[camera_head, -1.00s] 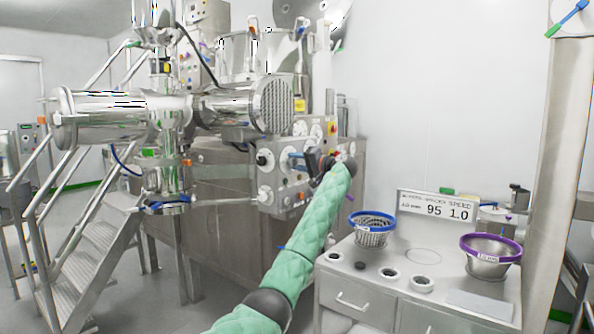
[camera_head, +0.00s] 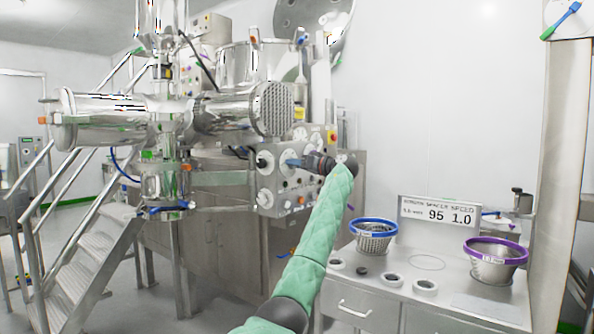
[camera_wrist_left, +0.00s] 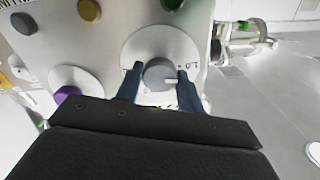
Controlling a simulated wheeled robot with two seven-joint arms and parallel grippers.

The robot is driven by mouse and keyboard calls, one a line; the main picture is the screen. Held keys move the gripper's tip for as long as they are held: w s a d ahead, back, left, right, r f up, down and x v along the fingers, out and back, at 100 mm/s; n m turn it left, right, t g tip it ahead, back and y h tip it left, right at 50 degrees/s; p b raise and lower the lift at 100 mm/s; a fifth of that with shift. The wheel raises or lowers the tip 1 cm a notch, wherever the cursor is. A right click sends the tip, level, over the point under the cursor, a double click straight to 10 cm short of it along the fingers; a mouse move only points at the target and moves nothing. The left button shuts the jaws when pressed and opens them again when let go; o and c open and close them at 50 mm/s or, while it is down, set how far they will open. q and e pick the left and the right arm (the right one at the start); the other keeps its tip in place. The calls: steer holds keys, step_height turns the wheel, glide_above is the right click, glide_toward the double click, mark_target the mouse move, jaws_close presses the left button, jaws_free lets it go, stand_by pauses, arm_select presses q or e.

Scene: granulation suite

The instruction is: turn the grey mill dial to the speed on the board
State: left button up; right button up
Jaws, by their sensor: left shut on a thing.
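The grey mill dial (camera_wrist_left: 160,73) is a round knob on a pale disc (camera_wrist_left: 182,45) in the left wrist view. A short white mark on the knob points to the right, and small figures that look like 1.0 stand on the disc's right side. My left gripper (camera_wrist_left: 160,84) is shut on the dial, with one blue-grey finger on each side. In the head view my left gripper (camera_head: 291,162) is at the front of the machine panel (camera_head: 268,181), and it hides the dial. The board (camera_head: 437,214) reads 95 and 1.0, with SPEED above the 1.0. My right gripper is not in view.
Other knobs surround the dial in the wrist view: purple (camera_wrist_left: 67,94), yellow (camera_wrist_left: 89,10) and dark (camera_wrist_left: 24,23). A bench (camera_head: 352,291) at the right holds a blue-rimmed basket (camera_head: 374,241) and a purple-rimmed one (camera_head: 494,262). Steel stairs (camera_head: 95,251) stand at the left.

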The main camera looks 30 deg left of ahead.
arm_select(q)
steer(key=shift+f+n+b, duration=0.2)
steer(key=shift+n+b, duration=0.2)
steer(key=shift+n, duration=0.6)
steer(key=shift+r, duration=0.1)
steer(key=o, duration=1)
steer(key=shift+d, duration=0.1)
steer(key=d, duration=0.7)
steer(key=shift+s+d, duration=0.25)
steer(key=shift+d, duration=0.05)
